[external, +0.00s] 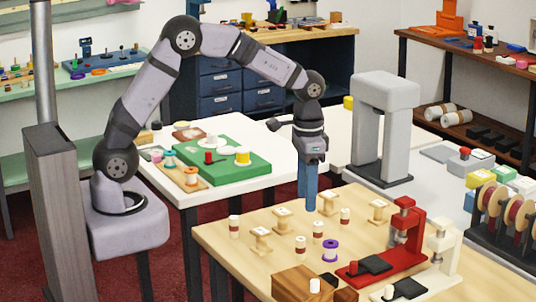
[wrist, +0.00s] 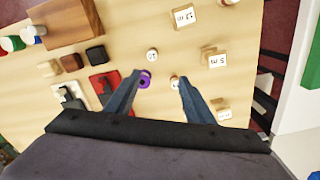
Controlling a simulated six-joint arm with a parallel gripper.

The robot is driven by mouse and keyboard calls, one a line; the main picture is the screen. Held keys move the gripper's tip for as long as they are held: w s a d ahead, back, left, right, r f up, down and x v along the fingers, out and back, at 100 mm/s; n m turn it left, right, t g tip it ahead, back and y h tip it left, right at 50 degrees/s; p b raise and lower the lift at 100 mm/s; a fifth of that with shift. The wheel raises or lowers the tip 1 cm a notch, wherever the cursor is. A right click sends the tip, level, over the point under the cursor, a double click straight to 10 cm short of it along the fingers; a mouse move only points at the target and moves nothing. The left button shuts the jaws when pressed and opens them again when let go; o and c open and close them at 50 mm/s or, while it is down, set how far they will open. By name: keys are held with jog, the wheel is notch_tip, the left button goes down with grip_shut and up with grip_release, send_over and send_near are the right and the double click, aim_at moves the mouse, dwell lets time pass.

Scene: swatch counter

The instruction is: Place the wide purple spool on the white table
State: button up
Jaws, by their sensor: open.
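The wide purple spool (external: 330,250), with purple flanges and a pale core, stands upright on the light wooden counter, in front of a red-and-white spool. It also shows in the wrist view (wrist: 145,79), beside the left fingertip and toward the space between the fingers. My gripper (external: 309,205) points down above the wooden counter, behind the purple spool in the external view. In the wrist view my gripper (wrist: 159,80) has its fingers apart with nothing held. The white table (external: 284,152) is to the left of the counter, with a bare area at its right.
A green board (external: 217,162) with spools and a small wooden tray (external: 186,178) occupy the white table's left part. Several red-and-white spools and wooden stands (external: 261,239) surround the purple spool. A red press (external: 400,235) and wooden block (external: 300,285) stand close by.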

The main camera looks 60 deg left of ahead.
aim_at(330, 242)
jog(key=s+a+f+n, duration=0.1)
jog(key=s+a+n, duration=0.1)
jog(key=s+a, duration=0.3)
jog(key=s+a+f+n, duration=0.1)
jog(key=s+a, duration=0.5)
jog(key=s, duration=0.8)
jog(key=shift+s+a+f+n, duration=0.2)
jog(key=shift+a+f+n, duration=0.1)
jog(key=shift+n, duration=0.3)
jog(key=shift+o, duration=0.5)
jog(key=shift+s+f, duration=0.1)
jog(key=shift+s, duration=0.15)
